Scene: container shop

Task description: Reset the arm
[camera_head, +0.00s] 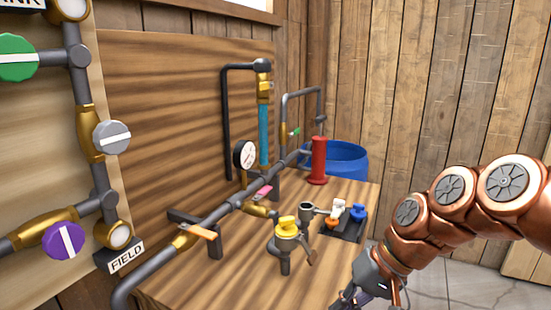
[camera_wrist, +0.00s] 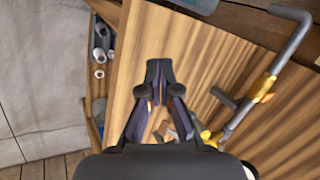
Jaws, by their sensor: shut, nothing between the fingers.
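My copper-coloured arm reaches in from the right in the head view. My gripper (camera_head: 362,296) is at the bottom edge there, partly cut off, in front of the wooden bench's right side. In the wrist view my gripper (camera_wrist: 158,68) points over the wooden bench top, its dark fingertips together. Nothing shows between the fingers.
A valve panel (camera_head: 40,150) is at left.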

